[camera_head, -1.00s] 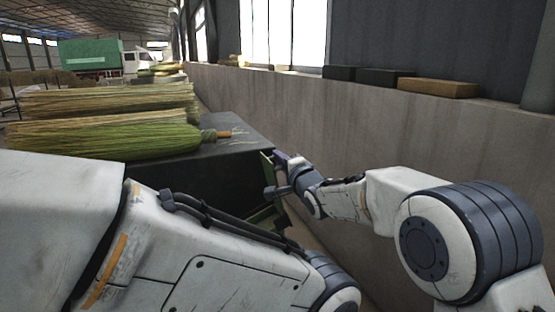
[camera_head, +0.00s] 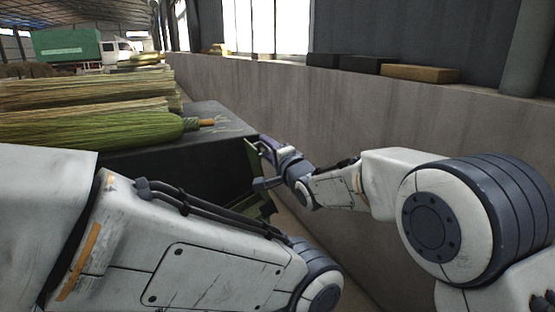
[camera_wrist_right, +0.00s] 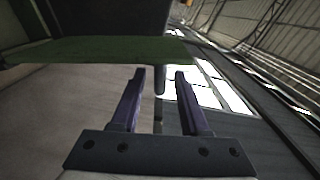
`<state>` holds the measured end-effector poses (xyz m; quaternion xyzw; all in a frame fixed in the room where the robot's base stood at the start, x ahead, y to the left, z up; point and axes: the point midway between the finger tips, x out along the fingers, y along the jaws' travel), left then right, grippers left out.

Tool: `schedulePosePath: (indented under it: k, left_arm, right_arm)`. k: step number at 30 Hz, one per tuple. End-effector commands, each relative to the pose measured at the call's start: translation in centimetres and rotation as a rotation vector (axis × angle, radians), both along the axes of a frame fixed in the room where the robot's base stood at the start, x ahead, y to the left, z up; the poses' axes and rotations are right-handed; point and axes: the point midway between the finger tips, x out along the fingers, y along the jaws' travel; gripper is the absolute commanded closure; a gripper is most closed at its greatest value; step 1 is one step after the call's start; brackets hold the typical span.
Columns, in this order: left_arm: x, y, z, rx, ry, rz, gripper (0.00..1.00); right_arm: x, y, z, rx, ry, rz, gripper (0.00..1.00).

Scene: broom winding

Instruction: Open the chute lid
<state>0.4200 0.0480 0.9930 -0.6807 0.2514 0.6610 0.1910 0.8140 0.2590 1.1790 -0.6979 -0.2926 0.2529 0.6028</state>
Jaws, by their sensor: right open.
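A green panel, which looks like the chute lid (camera_head: 252,158), is at the right end of the dark table. It shows as a green band (camera_wrist_right: 100,50) across the upper part of the right wrist view. My right gripper (camera_head: 266,148) is beside the lid, partly hidden by its own wrist. In the right wrist view its two purple fingers (camera_wrist_right: 160,76) are open, pointing at the lid's edge. A thin dark bar (camera_wrist_right: 159,82) shows between the fingertips; I cannot tell whether they touch it. My left arm crosses the foreground, its gripper outside the view.
Green and straw-coloured brooms (camera_head: 95,132) lie on the dark table (camera_head: 205,150). A concrete wall (camera_head: 330,110) runs close along the right, with dark and tan blocks (camera_head: 420,73) on its ledge. A narrow gap lies between table and wall.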

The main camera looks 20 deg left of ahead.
Motion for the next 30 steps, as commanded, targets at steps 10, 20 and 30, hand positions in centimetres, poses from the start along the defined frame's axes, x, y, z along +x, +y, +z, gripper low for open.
schedulePosePath:
  k: [10,20,30]
  left_arm:
    - [0.0,0.0,-1.8,0.000,0.000,0.000,0.50]
    - [0.0,0.0,-2.0,0.000,0.000,0.000,0.50]
    - [0.0,0.0,-2.0,0.000,0.000,0.000,0.50]
  right_arm:
    - [-4.3,-4.5,-0.1,0.000,-0.002,-0.002,0.55]
    - [-5.4,-5.6,0.0,0.000,-0.002,-0.001,0.55]
    - [-5.5,-5.6,0.0,-0.006,-0.001,-0.002,0.55]
